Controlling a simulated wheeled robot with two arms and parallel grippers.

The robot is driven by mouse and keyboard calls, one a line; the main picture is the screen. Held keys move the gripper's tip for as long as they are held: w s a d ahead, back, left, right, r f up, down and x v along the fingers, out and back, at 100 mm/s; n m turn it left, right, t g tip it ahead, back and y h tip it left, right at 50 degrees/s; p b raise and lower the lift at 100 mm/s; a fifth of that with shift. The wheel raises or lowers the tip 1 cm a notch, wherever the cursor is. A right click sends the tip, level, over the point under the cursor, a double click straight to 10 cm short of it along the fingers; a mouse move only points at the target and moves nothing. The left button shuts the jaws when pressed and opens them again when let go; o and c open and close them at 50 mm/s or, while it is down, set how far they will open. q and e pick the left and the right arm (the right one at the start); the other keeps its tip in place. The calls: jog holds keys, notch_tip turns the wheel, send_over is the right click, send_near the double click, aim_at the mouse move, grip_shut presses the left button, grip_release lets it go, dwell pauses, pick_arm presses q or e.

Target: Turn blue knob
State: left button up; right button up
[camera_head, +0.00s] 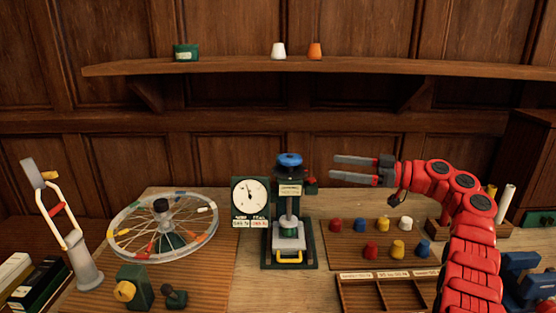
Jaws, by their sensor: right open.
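The blue knob (289,159) is a round disc on top of a small dark green press (277,188) near the middle of the table. My right gripper (332,168) reaches in from the right on a red arm. Its two grey fingers point left toward the knob and are apart, with nothing between them. The fingertips are right of the knob in the picture, at about its height, with a gap between. A small red part (310,182) sits on the press's right side, below the knob. My left gripper is not in view.
A round dial (250,194) stands left of the press. A spoked wheel (122,241) and a grey stand (86,272) are at left. Several coloured pegs (398,249) and a wooden compartment tray (346,295) lie right of the press. A shelf (220,66) runs along the wall.

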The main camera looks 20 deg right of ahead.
aim_at(280, 159)
jog(key=p+x, duration=0.2)
jog(key=x, duration=1.4)
jog(key=shift+a+p, duration=0.15)
jog(key=shift+p, duration=0.2)
jog(key=shift+c, duration=0.2)
jog(key=c, duration=1.2)
